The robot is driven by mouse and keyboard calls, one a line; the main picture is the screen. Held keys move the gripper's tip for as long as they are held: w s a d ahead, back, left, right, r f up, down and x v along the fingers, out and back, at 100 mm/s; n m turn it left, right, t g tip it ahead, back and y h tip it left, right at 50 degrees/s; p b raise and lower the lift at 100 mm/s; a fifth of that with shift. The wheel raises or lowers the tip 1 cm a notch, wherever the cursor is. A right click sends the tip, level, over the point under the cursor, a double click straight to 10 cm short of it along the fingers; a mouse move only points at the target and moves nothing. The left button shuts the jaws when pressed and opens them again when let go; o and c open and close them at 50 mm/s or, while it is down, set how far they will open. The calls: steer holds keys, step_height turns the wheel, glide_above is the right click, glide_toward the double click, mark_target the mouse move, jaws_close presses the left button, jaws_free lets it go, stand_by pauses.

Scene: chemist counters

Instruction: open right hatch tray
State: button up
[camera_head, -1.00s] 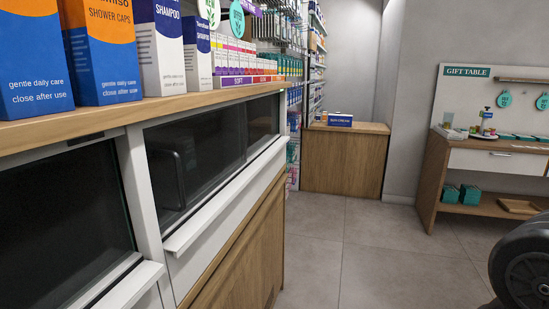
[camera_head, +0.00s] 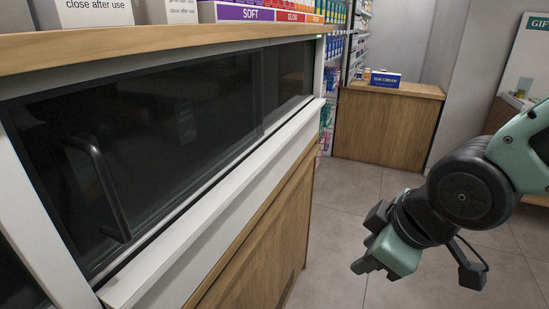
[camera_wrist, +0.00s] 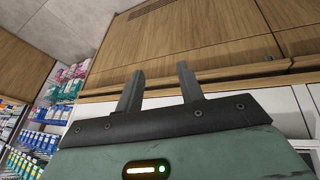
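A hatch with dark glass (camera_head: 150,130) in a white frame fills the left of the head view. A black upright bar handle (camera_head: 104,188) is on its left part, and the glass looks closed. A white ledge (camera_head: 215,200) runs below the glass; I cannot tell whether it is the tray itself. My gripper is open in the wrist view (camera_wrist: 160,75), with its two fingers apart and nothing between them. In the head view my gripper's teal body hangs over the floor, right of the counter and apart from the hatch; its fingertips are not clear there.
The wooden counter top (camera_head: 160,48) carries boxes and a row of small packs. Wood panels (camera_head: 265,235) lie below the ledge. A low wooden cabinet (camera_head: 385,125) stands at the back. Grey floor (camera_head: 335,230) is free between the counter and my arm.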

steer(key=w+a+n+t+y+b, duration=0.1)
steer(key=w+n+t+y+b, duration=0.35)
steer(key=w, duration=0.65)
steer(key=n+t+y+b, duration=0.1)
steer(key=n+t+y, duration=0.2)
steer(key=n+y, duration=0.55)
glide_toward(281, 148)
steer(key=w+a+n+h+p, duration=0.1)
steer(key=a, duration=0.1)
steer(key=w+a+r, duration=0.1)
steer(key=w+a, duration=0.1)
steer(key=w+a+r+n+h+p, duration=0.1)
steer(key=a, duration=0.1)
steer(key=shift+w+a+n+h+p, duration=0.25)
steer(key=shift+w+n+h+p, duration=0.05)
steer(key=shift+w, duration=0.05)
steer(key=shift+f, duration=0.1)
jaws_close()
